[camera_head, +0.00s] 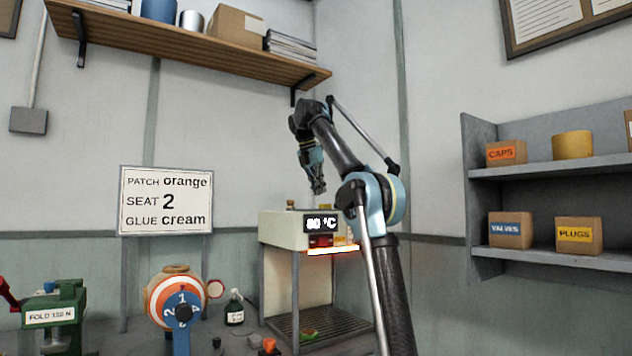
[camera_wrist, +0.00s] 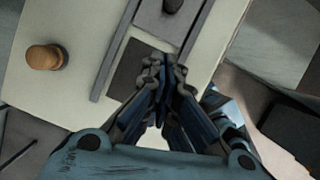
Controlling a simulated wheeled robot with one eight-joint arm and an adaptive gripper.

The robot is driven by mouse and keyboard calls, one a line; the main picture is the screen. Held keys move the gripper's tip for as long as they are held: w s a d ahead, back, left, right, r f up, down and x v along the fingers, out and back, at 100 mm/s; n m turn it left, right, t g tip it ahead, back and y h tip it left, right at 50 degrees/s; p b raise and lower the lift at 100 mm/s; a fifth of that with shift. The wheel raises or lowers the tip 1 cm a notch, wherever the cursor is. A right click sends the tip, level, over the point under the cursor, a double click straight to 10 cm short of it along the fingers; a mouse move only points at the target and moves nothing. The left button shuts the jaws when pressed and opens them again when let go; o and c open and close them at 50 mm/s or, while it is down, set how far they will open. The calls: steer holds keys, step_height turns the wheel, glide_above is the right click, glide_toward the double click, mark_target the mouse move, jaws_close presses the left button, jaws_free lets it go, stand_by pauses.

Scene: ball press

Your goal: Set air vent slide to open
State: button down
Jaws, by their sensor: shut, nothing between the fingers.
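The air vent slide shows in the wrist view as a grey plate (camera_wrist: 160,22) with a dark knob (camera_wrist: 172,4) at the top edge, lying between two grey rails on the pale top of a heater box. A dark square patch (camera_wrist: 127,69) lies between the rails beside the plate; it looks like the vent opening, partly hidden by my fingers. My gripper (camera_wrist: 163,66) is shut and empty over this part of the box top. In the head view my gripper (camera_head: 318,190) points down above the heater box (camera_head: 283,231); the slide cannot be made out there.
A round wooden knob (camera_wrist: 45,57) stands on the box top left of the rails. The box front has a temperature display (camera_head: 322,223) and a glowing strip (camera_head: 333,251). A wooden shelf (camera_head: 200,50) hangs above to the left; a grey shelf unit (camera_head: 480,200) stands at right.

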steer(key=shift+v, duration=2.2)
steer(key=shift+d, duration=0.15)
steer(key=s+d+f+m+y, duration=0.1)
steer(key=s+d+f+m, duration=0.55)
steer(key=s+f, duration=0.35)
steer(key=s+d+f+m+y, duration=0.1)
steer(key=s+d+f+m, duration=0.4)
steer(key=s+f+m, duration=0.5)
steer(key=s+d+f+m, duration=0.1)
steer(key=s+f+m, duration=0.2)
steer(key=s+f, duration=0.4)
steer(key=s+d+f+m, duration=0.1)
steer(key=s+f+m, duration=0.3)
steer(key=f, duration=1.7)
steer(key=s+d+f+m+y, duration=0.1)
steer(key=s+f+m, duration=0.2)
steer(key=s+f, duration=0.8)
step_height(320, 180, down, 4)
steer(key=shift+s+d+r+g, duration=0.15)
steer(key=shift+s+d+g, duration=0.2)
steer(key=shift+d+g, duration=0.05)
